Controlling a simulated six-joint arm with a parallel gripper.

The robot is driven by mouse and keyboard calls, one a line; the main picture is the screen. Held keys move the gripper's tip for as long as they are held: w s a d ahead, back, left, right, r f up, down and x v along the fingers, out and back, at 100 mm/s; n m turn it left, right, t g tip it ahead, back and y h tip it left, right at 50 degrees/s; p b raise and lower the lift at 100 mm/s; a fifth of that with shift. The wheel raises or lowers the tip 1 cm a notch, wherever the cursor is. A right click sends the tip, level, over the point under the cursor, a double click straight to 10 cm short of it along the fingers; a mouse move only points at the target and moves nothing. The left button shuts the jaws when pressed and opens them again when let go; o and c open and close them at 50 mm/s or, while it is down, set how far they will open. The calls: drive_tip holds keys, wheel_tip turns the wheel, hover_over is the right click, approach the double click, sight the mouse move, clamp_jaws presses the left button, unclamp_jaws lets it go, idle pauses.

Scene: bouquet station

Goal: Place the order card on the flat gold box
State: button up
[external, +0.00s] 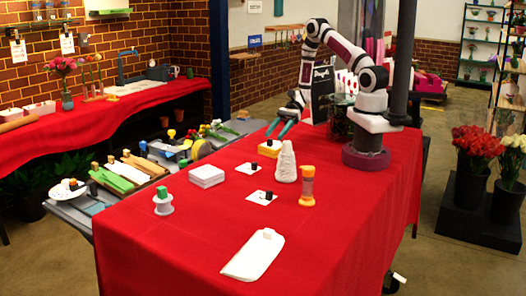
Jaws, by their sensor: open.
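My gripper (282,128) has teal fingertips, points down and is open. It is near the back of the red table, just above and beside a small yellow-gold box (266,153). A dark spot shows at the top of this box; I cannot tell what it is. Two small white cards with dark knobs lie flat on the red cloth. One card (241,168) is just in front of the gold box, and the other card (254,199) is further forward. I cannot tell which is the order card. Nothing shows between my fingers.
A white cone of twine (285,165) and an orange-capped spool (307,188) stand right of the cards. A white stack (206,179) and a green-topped spool (163,206) stand left. A white flat piece (246,262) lies in front. The right front cloth is clear.

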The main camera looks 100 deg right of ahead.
drive_tip(key=v, duration=0.8)
drive_tip(key=a+r+n+g+h, duration=0.1)
drive_tip(key=a+r+n+g, duration=0.45)
drive_tip(key=a, duration=0.35)
drive_tip(key=a+r+n+g, duration=0.4)
drive_tip(key=a+r+n, duration=0.2)
drive_tip(key=a, duration=0.3)
drive_tip(key=s+a+r+n+h, duration=0.3)
drive_tip(key=s+a+n+h, duration=0.3)
drive_tip(key=s+n, duration=0.4)
drive_tip(key=shift+a+h, duration=0.2)
drive_tip(key=shift+h, duration=0.2)
